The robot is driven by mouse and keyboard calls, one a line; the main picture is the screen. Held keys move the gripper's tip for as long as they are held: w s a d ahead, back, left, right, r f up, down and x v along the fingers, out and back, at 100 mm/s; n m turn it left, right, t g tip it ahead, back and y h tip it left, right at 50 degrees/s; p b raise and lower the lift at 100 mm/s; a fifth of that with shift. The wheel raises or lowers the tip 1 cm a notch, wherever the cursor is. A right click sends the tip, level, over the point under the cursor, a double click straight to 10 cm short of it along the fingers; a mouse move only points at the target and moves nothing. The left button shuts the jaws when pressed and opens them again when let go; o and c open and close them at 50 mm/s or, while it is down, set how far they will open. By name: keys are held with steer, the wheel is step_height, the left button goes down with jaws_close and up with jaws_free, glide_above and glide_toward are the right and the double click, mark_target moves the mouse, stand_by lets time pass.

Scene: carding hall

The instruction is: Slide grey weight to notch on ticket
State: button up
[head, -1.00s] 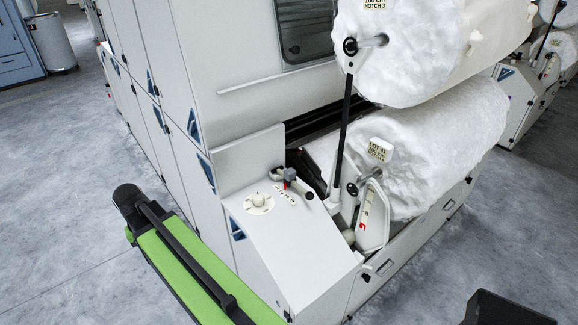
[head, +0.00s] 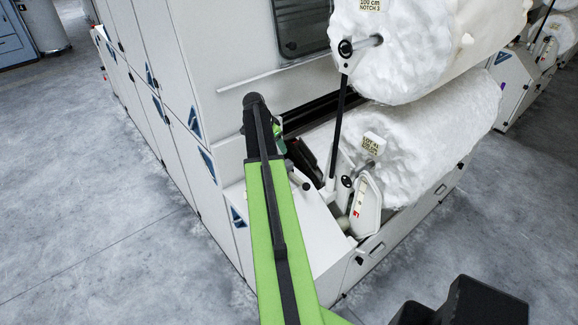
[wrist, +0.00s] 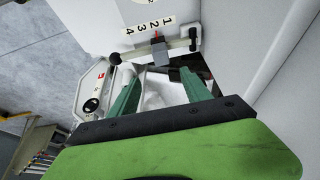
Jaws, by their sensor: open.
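The grey weight (wrist: 158,51) sits on a bar (wrist: 126,55) beside a scale numbered 1 to 4 (wrist: 149,25) in the wrist view. Its red pointer appears closest to 2. My gripper (wrist: 157,71) is open and empty, its two green fingers short of the bar, with the weight beyond the gap between them. In the head view my gripper (head: 278,142) is over the control panel and my arm hides the weight and scale. The ticket (head: 371,10) on the upper roll reads 100 cm, NOTCH 3. A second ticket (head: 373,143) on the lower roll starts with LOT 41.
Two large white fibre rolls (head: 420,140) lie right of my arm. A black rod (head: 340,125) stands close to my gripper. A white bracket with a red mark (head: 366,205) sits beside the panel. The machine wall (head: 225,60) is behind. Floor at left is clear.

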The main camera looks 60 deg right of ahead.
mark_target(287, 163)
steer(key=b+x, duration=1.2)
steer(key=x, duration=0.3)
steer(key=shift+a+b, duration=0.15)
steer(key=shift+b, duration=0.15)
steer(key=shift+r, duration=0.1)
steer(key=shift+c, duration=0.5)
jaws_close()
